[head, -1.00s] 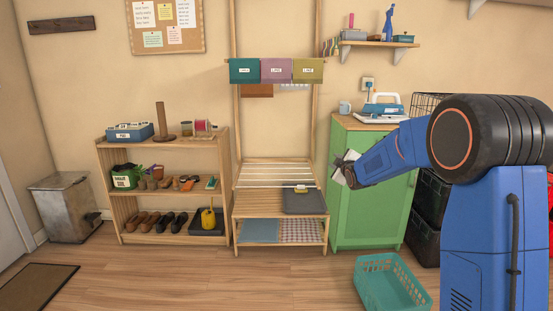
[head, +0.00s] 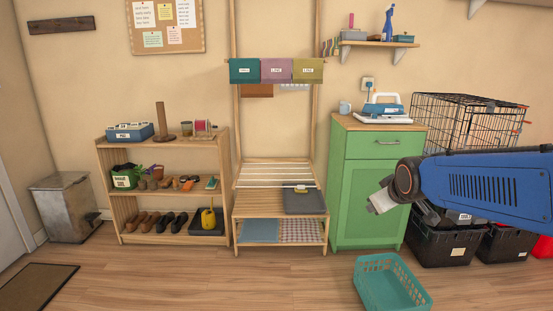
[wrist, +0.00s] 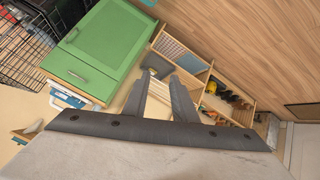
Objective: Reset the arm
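My gripper (head: 381,201) shows in the head view in front of the green cabinet (head: 362,215), at the end of my blue arm, which reaches in from the right edge. Its fingers are small and unclear there. In the wrist view the two dark fingers of my gripper (wrist: 162,76) stand apart with a gap between them. Nothing is held between them. The slatted wooden bench (wrist: 165,44) shows beyond the fingertips, and the green cabinet (wrist: 105,38) is at the upper left.
A teal basket (head: 425,299) lies on the floor below my arm. Black totes (head: 440,247) and a wire crate (head: 465,120) stand at the right, close to my arm. A shoe shelf (head: 165,190) is at the left. The middle floor is clear.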

